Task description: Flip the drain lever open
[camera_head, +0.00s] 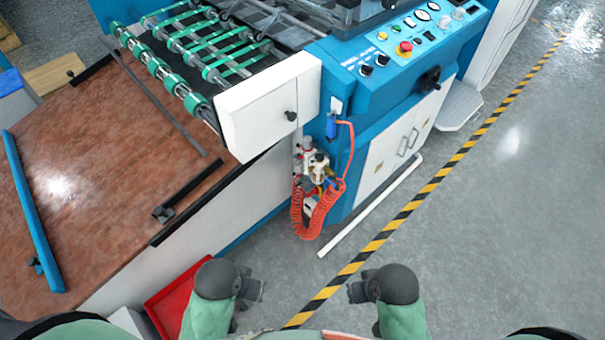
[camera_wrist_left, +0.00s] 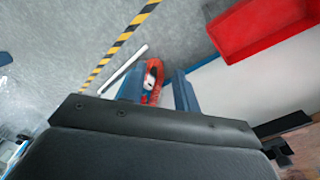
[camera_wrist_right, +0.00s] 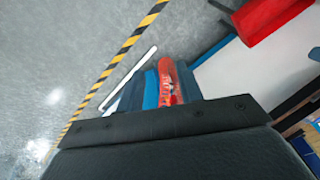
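An air-filter and valve assembly (camera_head: 318,168) with pale and metal parts is mounted low on the blue machine's side, beside a coiled orange-red hose (camera_head: 316,215). The drain lever is too small to make out on it. My left gripper (camera_head: 260,290) is empty, low in front of the machine, well short of the assembly. In the left wrist view its two fingers (camera_wrist_left: 158,88) stand apart, with the red coil beyond the gap. My right gripper (camera_head: 352,291) is at similar height to the right. Its fingers (camera_wrist_right: 158,90) also stand apart with nothing between them.
The blue machine (camera_head: 345,75) has a control panel with a red knob (camera_head: 404,48). A brown table (camera_head: 90,190) is at left, with a red bin (camera_head: 175,290) near my left arm. A white bar (camera_head: 370,205) lies by the machine. Floor at right is clear beyond striped tape (camera_head: 440,182).

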